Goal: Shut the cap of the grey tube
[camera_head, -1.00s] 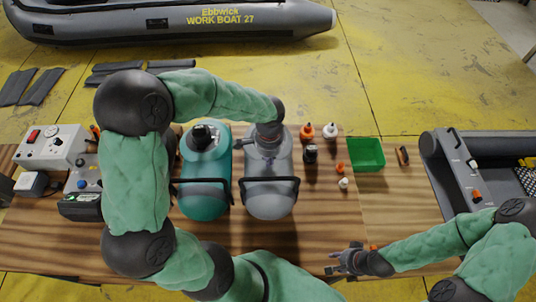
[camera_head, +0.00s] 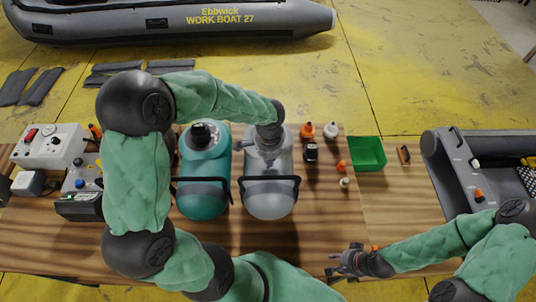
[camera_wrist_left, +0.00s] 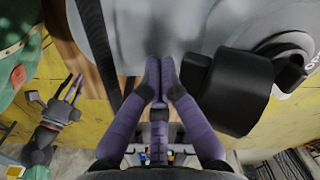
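The grey tube (camera_head: 270,204) lies across the table beside the teal tube (camera_head: 203,200), with a black strap over it. My left gripper (camera_head: 269,146) is over its far end and hides the valve there. In the left wrist view, my left gripper's two purple fingers (camera_wrist_left: 160,66) are together at the tips, with nothing seen between them. The black cap (camera_wrist_left: 238,92) stands tilted just right of the fingers, off the grey valve ring (camera_wrist_left: 287,46); contact cannot be told. My right gripper (camera_head: 342,262) is open and empty over the table's front edge.
Several small bottles, including an orange one (camera_head: 307,130), stand right of the grey tube. A green tray (camera_head: 367,154) is farther right. A pump box (camera_head: 50,147) is at the left. Bare wood (camera_head: 325,215) lies between the grey tube and my right arm.

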